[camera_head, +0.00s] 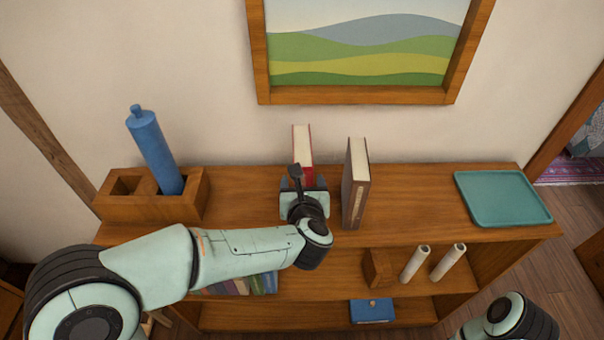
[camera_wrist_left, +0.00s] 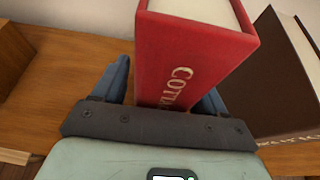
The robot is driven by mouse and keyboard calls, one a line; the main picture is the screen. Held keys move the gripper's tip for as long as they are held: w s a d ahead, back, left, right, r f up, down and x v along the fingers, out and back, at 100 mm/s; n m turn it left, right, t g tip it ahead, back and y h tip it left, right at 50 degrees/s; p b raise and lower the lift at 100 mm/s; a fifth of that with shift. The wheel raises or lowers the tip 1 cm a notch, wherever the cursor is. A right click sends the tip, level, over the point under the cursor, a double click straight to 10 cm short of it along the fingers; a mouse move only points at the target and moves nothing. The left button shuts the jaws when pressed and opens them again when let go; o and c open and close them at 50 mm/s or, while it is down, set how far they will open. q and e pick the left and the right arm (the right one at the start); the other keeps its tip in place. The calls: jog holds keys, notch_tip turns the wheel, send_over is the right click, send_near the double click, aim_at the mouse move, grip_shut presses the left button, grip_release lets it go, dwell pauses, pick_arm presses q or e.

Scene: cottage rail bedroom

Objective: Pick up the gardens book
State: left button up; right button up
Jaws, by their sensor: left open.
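A red book (camera_head: 302,148) stands upright on the shelf top. In the left wrist view the red book (camera_wrist_left: 193,52) fills the middle, its spine toward me, with gold letters starting "COTT"; the rest is hidden. My left gripper (camera_head: 303,188) is open at the book's near end. In the wrist view, one blue finger of the left gripper (camera_wrist_left: 165,92) lies on each side of the spine. I cannot tell whether they touch it. A dark brown book (camera_head: 356,185) stands just right of it, also in the wrist view (camera_wrist_left: 278,82), its title unreadable. My right gripper is not in view.
On the shelf top (camera_head: 415,215), a wooden holder (camera_head: 125,207) with a blue cylinder (camera_head: 152,148) stands left and a teal tray (camera_head: 500,198) lies right. Two pale cylinders (camera_head: 447,262) and a blue box (camera_head: 372,311) are below. A framed picture (camera_head: 355,95) hangs behind.

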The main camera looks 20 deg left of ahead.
pick_arm(q)
jog(key=shift+w+a+f, duration=0.1)
jog(key=shift+w+f, duration=0.05)
jog(key=shift+w, duration=0.1)
jog(key=c, duration=1.3)
jog(key=shift+o, duration=0.2)
jog(key=shift+r, duration=0.25)
